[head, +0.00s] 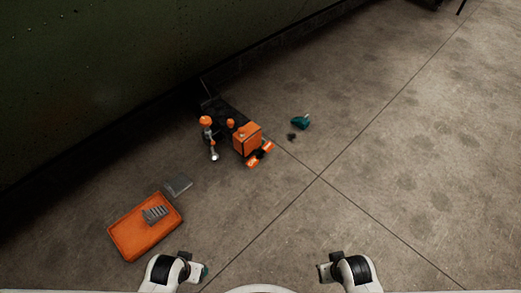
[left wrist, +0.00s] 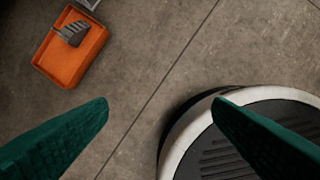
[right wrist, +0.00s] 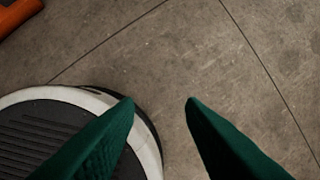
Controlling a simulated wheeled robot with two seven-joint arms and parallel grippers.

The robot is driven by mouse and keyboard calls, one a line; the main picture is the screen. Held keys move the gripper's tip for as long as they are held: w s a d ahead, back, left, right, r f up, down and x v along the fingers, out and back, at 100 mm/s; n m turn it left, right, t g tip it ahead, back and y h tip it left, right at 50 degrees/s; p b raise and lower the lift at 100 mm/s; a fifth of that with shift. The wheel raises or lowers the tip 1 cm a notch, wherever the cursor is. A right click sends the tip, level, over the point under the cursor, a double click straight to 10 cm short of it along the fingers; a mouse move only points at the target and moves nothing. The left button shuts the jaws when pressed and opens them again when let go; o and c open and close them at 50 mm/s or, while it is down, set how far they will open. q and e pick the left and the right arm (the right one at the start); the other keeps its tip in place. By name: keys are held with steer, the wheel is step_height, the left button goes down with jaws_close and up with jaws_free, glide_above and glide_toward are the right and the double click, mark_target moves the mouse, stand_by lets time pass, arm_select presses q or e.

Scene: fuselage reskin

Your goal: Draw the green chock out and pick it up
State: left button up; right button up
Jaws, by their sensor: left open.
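The green chock (head: 301,121), teal in colour, lies on the concrete floor in the head view, right of a cluster of orange and black equipment. A small dark piece (head: 291,137) is just below it. Neither wrist view shows the chock. My left gripper (left wrist: 160,102) is open with nothing between its green fingers. My right gripper (right wrist: 160,100) also has its fingers apart and empty. Both grippers are low in the head view, near my base and well away from the chock.
An orange tray (head: 127,238) holding a grey ridged piece (head: 155,214) lies at lower left. A flat grey plate (head: 178,186) lies beside it. An orange box (head: 247,139) stands among the equipment near the dark green wall (head: 120,60). The floor to the right is clear.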

arm_select(q)
steer(key=s+a+f+g+p, duration=0.1)
steer(key=s+f+p, duration=0.2)
steer(key=s+p, duration=0.6)
steer(key=s+a+f+p, duration=0.2)
steer(key=s+f+p, duration=0.1)
steer(key=s+p, duration=0.6)
steer(key=shift+s+a+f+g, duration=0.15)
steer(key=shift+s+f+g, duration=0.05)
steer(key=shift+s+g, duration=0.25)
arm_select(e)
steer(key=s+d+f+g, duration=0.1)
steer(key=s+f, duration=0.2)
steer(key=s, duration=0.6)
steer(key=s+d+f, duration=0.2)
steer(key=s+f, duration=0.1)
steer(key=s, duration=0.7)
steer(key=shift+d+f+g, duration=0.15)
steer(key=shift+g, duration=0.25)
